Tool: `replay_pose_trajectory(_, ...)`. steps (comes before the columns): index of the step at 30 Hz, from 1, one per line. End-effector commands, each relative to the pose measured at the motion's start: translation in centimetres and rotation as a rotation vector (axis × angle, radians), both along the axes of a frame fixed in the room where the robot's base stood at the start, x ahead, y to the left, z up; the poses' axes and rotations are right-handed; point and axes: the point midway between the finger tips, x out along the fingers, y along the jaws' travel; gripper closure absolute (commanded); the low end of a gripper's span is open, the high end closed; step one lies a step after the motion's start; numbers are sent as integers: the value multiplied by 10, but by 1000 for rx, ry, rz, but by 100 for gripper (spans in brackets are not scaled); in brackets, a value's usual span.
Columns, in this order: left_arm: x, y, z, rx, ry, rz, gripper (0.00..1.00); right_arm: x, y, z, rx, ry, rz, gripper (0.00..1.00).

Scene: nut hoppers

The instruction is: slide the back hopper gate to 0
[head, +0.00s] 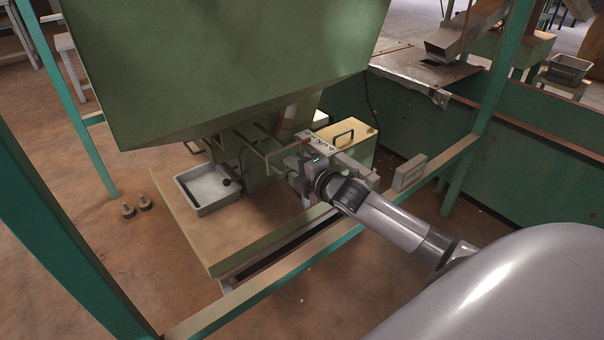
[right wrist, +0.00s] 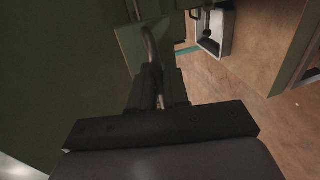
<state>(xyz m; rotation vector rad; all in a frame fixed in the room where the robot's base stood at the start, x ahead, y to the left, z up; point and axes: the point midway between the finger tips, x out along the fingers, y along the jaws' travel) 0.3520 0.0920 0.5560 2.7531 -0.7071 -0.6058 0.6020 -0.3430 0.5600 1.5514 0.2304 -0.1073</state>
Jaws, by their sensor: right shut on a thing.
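A large green hopper (head: 220,65) fills the upper middle of the head view. Thin metal bars (head: 250,147) stick out below its spout, beside a small light plate with dark marks (head: 318,142); the marks are too small to read. My right gripper (head: 287,166) is at these bars. In the right wrist view, my right gripper (right wrist: 158,88) is shut on a bent metal gate handle (right wrist: 151,48), which stands in front of a green plate (right wrist: 132,46). The gate's opening is hidden, and I cannot tell its setting. My left gripper is out of view.
A grey tray (head: 208,207) sits on the wooden platform (head: 245,232) below the spout, left of my gripper. A yellow-topped box with a black handle (head: 352,134) stands behind my wrist. Green frame posts (head: 489,95) and a low rail (head: 270,272) bound the space.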

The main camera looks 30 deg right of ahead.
Motion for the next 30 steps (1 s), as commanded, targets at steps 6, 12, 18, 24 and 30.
replay_pose_trajectory(6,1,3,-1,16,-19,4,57,29,3,-1,1,0,0,100)
replay_pose_trajectory(12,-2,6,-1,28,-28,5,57,41,3,-1,0,2,0,100)
replay_pose_trajectory(18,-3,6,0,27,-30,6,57,42,3,1,0,0,-1,100)
replay_pose_trajectory(24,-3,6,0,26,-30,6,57,43,3,2,0,-3,-2,71)
replay_pose_trajectory(30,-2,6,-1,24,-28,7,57,42,3,1,-1,-1,-1,71)
